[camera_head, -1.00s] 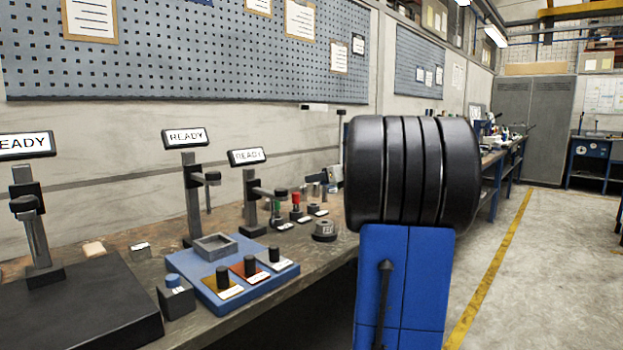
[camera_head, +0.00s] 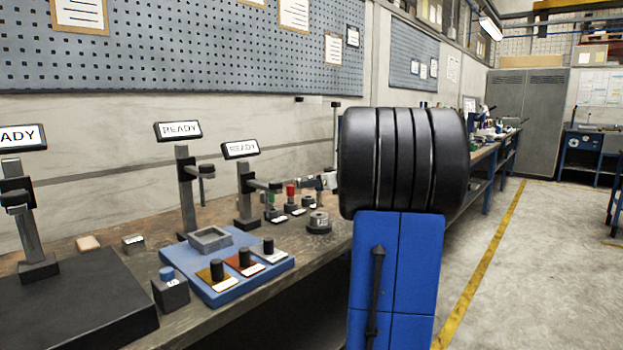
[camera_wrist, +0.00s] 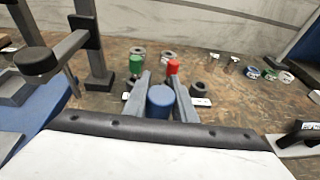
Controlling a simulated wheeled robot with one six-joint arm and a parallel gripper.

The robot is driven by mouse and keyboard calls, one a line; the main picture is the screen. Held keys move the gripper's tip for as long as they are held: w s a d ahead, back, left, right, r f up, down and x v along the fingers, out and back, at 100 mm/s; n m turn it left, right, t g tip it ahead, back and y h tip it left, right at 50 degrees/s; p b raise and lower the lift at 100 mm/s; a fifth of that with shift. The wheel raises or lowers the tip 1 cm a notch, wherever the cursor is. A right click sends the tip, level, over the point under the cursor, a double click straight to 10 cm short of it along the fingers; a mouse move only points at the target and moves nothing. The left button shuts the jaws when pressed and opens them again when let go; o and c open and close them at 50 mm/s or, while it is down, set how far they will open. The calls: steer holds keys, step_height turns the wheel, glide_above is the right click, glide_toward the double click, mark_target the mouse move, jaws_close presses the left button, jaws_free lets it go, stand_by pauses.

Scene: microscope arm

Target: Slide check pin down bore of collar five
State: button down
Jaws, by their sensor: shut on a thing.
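In the wrist view my gripper (camera_wrist: 162,82) is shut on a blue-topped cylinder (camera_wrist: 160,101), which looks like the check pin. Its lower end is hidden. Ahead stand a green-topped pin (camera_wrist: 136,65) and a red-topped pin (camera_wrist: 173,67). Two grey rings, a left one (camera_wrist: 138,51) and a right one (camera_wrist: 168,54), lie behind them. A dark ring (camera_wrist: 197,89) sits right of the fingers. In the head view a grey ring collar (camera_head: 319,222) stands near the bench's front edge. I cannot read which is collar five. My arm hides most of the gripper there.
A blue tray (camera_head: 222,291) holds a square grey frame and several dark knobs on labelled plates. A dark block (camera_head: 171,294) with a blue top stands left of it. Several READY displays (camera_head: 180,130) and upright stands (camera_head: 186,190) line the bench. The floor at right is clear.

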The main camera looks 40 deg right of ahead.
steer(key=shift+f, duration=0.65)
steer(key=shift+f, duration=2.75)
stand_by(1.1)
steer(key=c, duration=1.4)
jaws_free()
steer(key=shift+s, duration=0.1)
steer(key=v, duration=1.7)
steer(key=shift+s, duration=0.1)
